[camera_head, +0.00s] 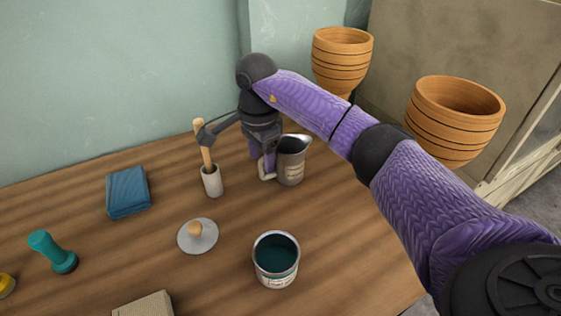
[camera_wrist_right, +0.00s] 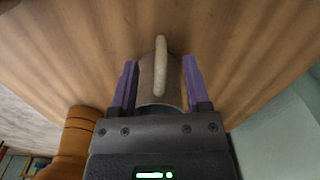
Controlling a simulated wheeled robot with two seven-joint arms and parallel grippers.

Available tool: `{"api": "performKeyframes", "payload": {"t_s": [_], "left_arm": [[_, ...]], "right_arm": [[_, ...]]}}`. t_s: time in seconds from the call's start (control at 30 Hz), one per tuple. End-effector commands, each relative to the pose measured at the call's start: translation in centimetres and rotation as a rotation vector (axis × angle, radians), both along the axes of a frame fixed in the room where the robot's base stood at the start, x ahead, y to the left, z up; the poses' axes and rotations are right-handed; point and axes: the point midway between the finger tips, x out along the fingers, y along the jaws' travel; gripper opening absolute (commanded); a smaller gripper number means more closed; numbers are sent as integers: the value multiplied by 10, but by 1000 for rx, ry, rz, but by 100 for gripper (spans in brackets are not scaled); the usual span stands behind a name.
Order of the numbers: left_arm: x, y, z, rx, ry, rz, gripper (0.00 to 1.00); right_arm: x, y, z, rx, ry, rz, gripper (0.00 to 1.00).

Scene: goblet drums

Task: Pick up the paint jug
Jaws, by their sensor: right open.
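The paint jug (camera_head: 291,164) is a grey metal pitcher with a pale handle, upright on the wooden table near its back edge. My right gripper (camera_head: 262,168) is at the jug's handle side, pointing down. In the right wrist view the jug (camera_wrist_right: 153,86) lies between the two purple fingers of my right gripper (camera_wrist_right: 160,88), with gaps visible on both sides. The pale handle (camera_wrist_right: 161,65) runs along the jug's middle there. The right gripper is open. Part of the jug's rim is hidden by my wrist. My left gripper is not in view.
A pestle in a small cup (camera_head: 212,181) stands close left of my right gripper. An open paint can (camera_head: 276,262), a grey lid with a knob (camera_head: 198,237), a blue cloth (camera_head: 128,192) and a teal stamp (camera_head: 52,252) are on the table. Orange goblet drums (camera_head: 342,62) stand behind.

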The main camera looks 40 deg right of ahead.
Motion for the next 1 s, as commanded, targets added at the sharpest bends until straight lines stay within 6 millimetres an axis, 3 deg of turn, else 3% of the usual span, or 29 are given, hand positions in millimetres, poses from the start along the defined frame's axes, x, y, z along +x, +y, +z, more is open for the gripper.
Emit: {"api": "performKeyframes", "payload": {"t_s": [0.03, 0.1, 0.3, 0.5, 0.6, 1.0], "left_arm": [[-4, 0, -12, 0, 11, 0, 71], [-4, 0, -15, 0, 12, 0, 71], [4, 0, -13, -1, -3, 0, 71], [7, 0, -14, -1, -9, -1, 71], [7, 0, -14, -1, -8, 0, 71], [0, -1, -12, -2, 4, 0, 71]], "right_arm": [[0, 0, -21, -1, 9, 1, 61], [0, 0, -28, 0, 5, 1, 61], [0, 0, -23, 0, -1, 0, 59], [0, 0, -23, 1, 0, 0, 16], [0, 0, -23, 1, 0, 0, 0], [0, 0, -23, 1, 0, 0, 0]]}}
